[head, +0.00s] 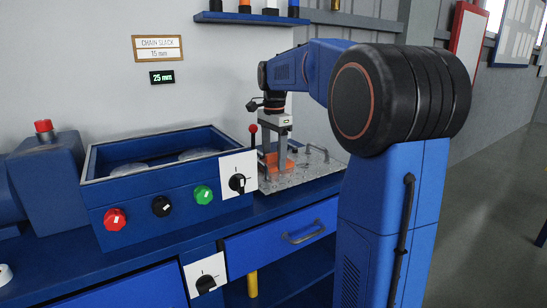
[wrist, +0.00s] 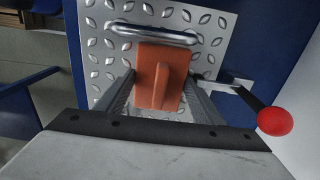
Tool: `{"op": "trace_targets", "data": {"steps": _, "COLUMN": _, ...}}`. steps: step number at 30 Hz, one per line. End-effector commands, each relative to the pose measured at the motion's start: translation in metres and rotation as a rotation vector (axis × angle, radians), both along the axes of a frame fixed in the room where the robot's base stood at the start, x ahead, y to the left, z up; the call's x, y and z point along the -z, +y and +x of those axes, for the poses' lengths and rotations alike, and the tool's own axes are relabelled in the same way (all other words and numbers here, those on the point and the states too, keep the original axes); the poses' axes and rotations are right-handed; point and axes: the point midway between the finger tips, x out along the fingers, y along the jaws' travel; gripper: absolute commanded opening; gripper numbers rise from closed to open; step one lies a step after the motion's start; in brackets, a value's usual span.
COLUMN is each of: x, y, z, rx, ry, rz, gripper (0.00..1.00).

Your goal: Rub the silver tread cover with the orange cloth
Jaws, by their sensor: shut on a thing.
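The silver tread cover (head: 309,174) is a raised-pattern metal plate on the right part of the blue bench, with metal handles. It fills much of the wrist view (wrist: 104,48). The orange cloth (wrist: 150,66) is a block-like pad with a raised ridge, over the plate beside a bar handle (wrist: 150,34). It also shows in the head view (head: 270,162), partly behind my gripper. My gripper (head: 282,168) points down at the plate and is shut on the cloth, a finger at each side. I cannot tell whether the cloth presses on the plate.
A red-knobbed lever (wrist: 274,121) stands by the plate's edge, close to my gripper. A control box (head: 150,208) with red, black and green knobs is left of the plate. A white switch panel (head: 237,168) stands between. A shelf (head: 250,18) hangs above.

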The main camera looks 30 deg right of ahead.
Motion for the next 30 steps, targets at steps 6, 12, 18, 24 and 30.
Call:
{"op": "trace_targets", "data": {"steps": 6, "x": 0.002, "y": -0.01, "z": 0.0, "rx": 0.001, "ry": 0.0, "rz": 0.0, "gripper": 0.44}}
{"op": "trace_targets", "data": {"steps": 12, "x": 0.002, "y": -0.014, "z": 0.0, "rx": 0.001, "ry": 0.0, "rz": 0.0, "gripper": 0.44}}
{"op": "trace_targets", "data": {"steps": 18, "x": 0.0, "y": -0.024, "z": 0.001, "rx": 0.001, "ry": 0.0, "rz": 0.0, "gripper": 0.44}}
{"op": "trace_targets", "data": {"steps": 24, "x": 0.0, "y": -0.025, "z": 0.001, "rx": 0.0, "ry": 0.0, "rz": 0.0, "gripper": 0.44}}
{"op": "trace_targets", "data": {"steps": 30, "x": 0.002, "y": -0.017, "z": 0.001, "rx": -0.001, "ry": 0.0, "rz": 0.0, "gripper": 0.44}}
